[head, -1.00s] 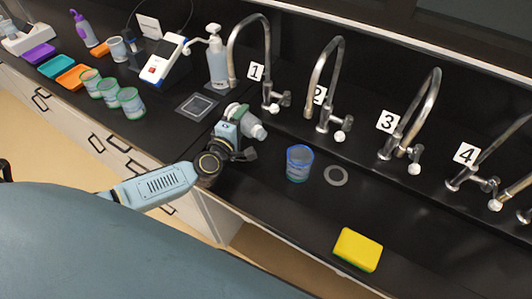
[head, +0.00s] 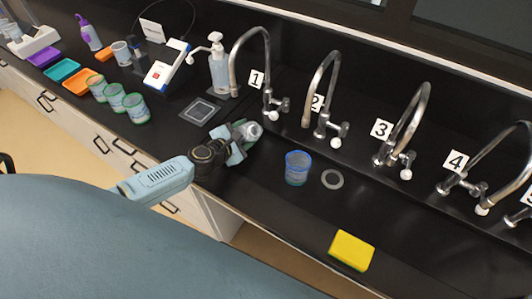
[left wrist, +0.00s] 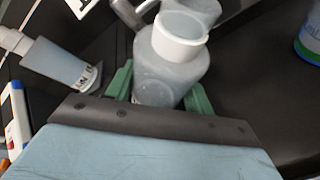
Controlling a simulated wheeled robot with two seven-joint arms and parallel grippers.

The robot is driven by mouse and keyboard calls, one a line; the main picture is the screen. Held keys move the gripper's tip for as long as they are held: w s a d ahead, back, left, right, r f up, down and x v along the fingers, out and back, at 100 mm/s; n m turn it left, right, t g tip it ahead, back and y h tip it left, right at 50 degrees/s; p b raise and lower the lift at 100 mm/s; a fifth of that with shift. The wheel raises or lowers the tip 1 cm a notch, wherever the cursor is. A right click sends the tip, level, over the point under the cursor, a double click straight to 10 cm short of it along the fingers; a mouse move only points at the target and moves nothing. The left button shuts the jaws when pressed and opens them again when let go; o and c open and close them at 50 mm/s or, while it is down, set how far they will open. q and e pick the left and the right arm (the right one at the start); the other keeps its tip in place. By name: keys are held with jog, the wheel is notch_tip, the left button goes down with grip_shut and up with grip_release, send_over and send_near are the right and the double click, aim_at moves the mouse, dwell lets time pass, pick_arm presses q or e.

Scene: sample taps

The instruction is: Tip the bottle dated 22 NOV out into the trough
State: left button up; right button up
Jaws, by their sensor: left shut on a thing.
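My left gripper (head: 240,136) is shut on a translucent, greyish bottle (head: 251,131) with a white neck ring, held above the dark counter in front of tap 1. In the left wrist view the bottle (left wrist: 168,62) sits between the green fingers (left wrist: 160,92), with its white end facing up and towards the camera. I cannot read a date on it. A dark bench strip (head: 285,118) runs under the taps; I cannot make out the trough's edges. My right gripper is not in view.
A blue-rimmed cup (head: 297,168) and a grey ring (head: 332,179) lie right of the gripper. A yellow sponge (head: 352,251) is near the front edge. Several green-rimmed cups (head: 134,108) stand left. A pump bottle (head: 219,71) stands behind. Numbered taps (head: 325,90) line the back.

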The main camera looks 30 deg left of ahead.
pick_arm(q)
jog(key=p, duration=0.1)
jog(key=r+n+h+p, duration=0.1)
jog(key=shift+w+a+r+n+g+p, duration=0.1)
jog(key=shift+a+r+n+g+p, duration=0.05)
jog(key=shift+r+n+g+p, duration=0.15)
jog(key=shift+w+a+n, duration=0.1)
jog(key=shift+a+n, duration=0.05)
jog(key=shift+n, duration=0.15)
jog(key=shift+a+f+n+h, duration=0.15)
jog(key=shift+f+n+h, duration=0.15)
jog(key=shift+f+h, duration=0.15)
jog(key=shift+w+a+f+n+g+h, duration=0.1)
jog(key=shift+a+f+n+g+h, duration=0.1)
jog(key=shift+f+n+g+h, duration=0.4)
jog(key=shift+a+n+h, duration=0.15)
jog(key=shift+n+h, duration=0.3)
jog(key=shift+n, duration=0.45)
